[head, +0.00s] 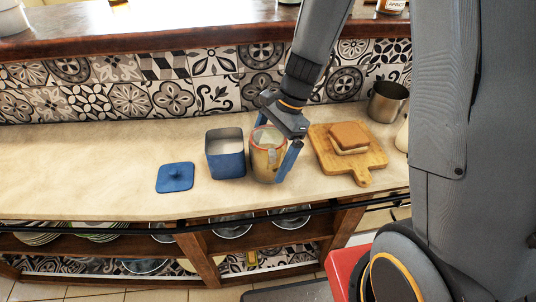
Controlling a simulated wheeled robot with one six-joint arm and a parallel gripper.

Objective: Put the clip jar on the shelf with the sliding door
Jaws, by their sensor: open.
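The clip jar (267,162), a glass jar with amber-brown contents, stands upright on the pale counter (90,180). My gripper (270,150) reaches down over it from above. Its blue fingers are spread, one at the near right side of the jar and one at its far left side. I cannot tell whether they touch the glass. Open shelves (193,255) show below the counter, with a dark rail along their top. I cannot make out a sliding door panel.
A blue square canister (226,165) stands just left of the jar, with a blue lid (175,178) further left. To the right are a wooden board (363,174) with a sandwich (349,138) and a metal cup (387,101). Dishes (95,232) fill parts of the lower shelves. The counter's left is clear.

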